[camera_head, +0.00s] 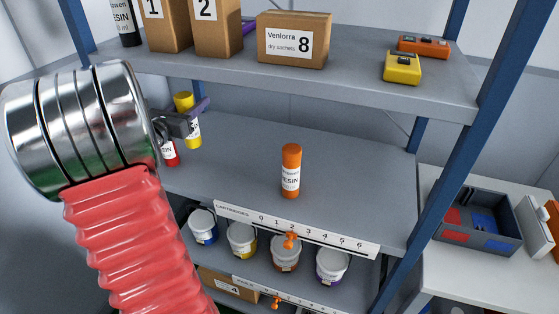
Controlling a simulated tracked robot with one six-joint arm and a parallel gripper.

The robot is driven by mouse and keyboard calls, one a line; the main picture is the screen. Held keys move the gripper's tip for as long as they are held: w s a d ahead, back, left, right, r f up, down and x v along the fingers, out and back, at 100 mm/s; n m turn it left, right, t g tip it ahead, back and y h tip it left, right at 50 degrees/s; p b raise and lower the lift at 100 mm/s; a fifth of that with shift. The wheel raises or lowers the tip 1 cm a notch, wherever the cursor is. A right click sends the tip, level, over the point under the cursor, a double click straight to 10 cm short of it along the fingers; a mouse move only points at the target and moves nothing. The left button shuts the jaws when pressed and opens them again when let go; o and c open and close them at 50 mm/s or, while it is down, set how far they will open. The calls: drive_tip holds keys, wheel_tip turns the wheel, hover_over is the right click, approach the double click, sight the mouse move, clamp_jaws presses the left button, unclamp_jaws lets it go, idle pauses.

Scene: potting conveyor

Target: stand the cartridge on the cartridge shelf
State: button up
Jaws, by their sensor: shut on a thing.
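My gripper (187,117) is at the left of the cartridge shelf, shut on a yellow cartridge (194,135) with a white label. The cartridge's yellow cap shows above the fingers and its lower body below them; it leans slightly. I cannot tell whether its base touches the shelf. The cartridge shelf (350,170) is the grey middle board. An orange cartridge (291,170) stands upright on it near the front, to the right of my gripper. A red cartridge (171,153) is partly hidden behind my arm, just left of the yellow one.
A numbered strip (300,230) with an orange clip (290,240) runs along the shelf's front edge. The shelf is clear right of the orange cartridge. The upper shelf (350,80) holds boxes and devices. Several tubs stand below. A blue upright (440,165) bounds the right side.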

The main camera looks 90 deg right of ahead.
sight(188, 142)
drive_tip(key=shift+f, duration=0.1)
wheel_tip(188, 142, down, 6)
idle(0.6)
drive_tip(key=shift+f, duration=0.1)
drive_tip(key=shift+f, duration=1.8)
drive_tip(key=o, duration=1.3)
drive_tip(key=shift+f, duration=0.1)
drive_tip(key=v, duration=1.2)
drive_tip(key=shift+a, duration=0.1)
